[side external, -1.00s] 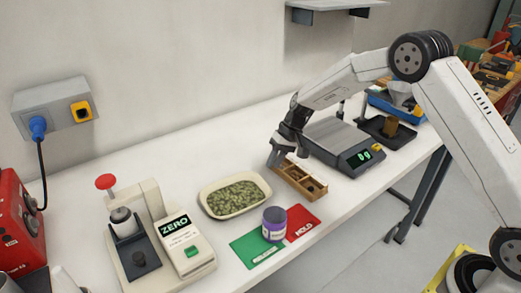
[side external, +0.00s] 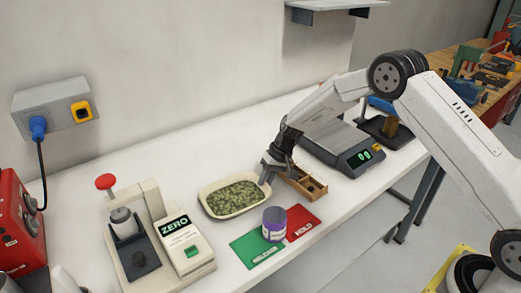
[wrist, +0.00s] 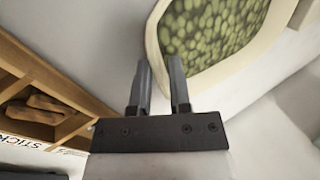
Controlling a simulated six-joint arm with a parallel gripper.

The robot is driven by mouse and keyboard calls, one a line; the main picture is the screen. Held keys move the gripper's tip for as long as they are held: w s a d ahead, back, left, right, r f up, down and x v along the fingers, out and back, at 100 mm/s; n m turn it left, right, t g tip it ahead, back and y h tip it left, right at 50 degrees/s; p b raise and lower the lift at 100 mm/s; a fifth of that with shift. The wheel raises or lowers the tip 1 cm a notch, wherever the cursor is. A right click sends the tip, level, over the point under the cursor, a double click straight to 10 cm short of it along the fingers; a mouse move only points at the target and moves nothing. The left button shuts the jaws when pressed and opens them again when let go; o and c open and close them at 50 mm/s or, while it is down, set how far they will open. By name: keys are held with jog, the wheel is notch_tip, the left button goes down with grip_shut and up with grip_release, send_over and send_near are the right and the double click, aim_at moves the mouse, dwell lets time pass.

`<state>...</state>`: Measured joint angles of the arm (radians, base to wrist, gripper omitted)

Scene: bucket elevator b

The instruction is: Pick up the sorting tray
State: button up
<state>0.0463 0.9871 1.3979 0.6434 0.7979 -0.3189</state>
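A cream shallow tray (side external: 207,207) filled with green pieces lies on the white bench left of my gripper (side external: 272,172). Its rim (wrist: 210,83) curves across the upper right of the wrist view. A brown wooden tray with compartments (side external: 312,190) lies just right of my gripper; it shows at the left of the wrist view (wrist: 42,72) with brown pieces inside. No label tells which one is the sorting tray. In the wrist view my gripper (wrist: 160,65) is open, with nothing between its fingers. The right finger appears close to the cream rim; I cannot tell if they touch.
A scale (side external: 348,153) is behind the wooden tray. A device marked ZERO (side external: 187,245) stands at left. The bench behind the cream tray is clear.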

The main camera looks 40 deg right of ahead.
jog(key=shift+a+f, duration=0.25)
jog(key=shift+f, duration=0.25)
grip_shut()
dwell(1.4)
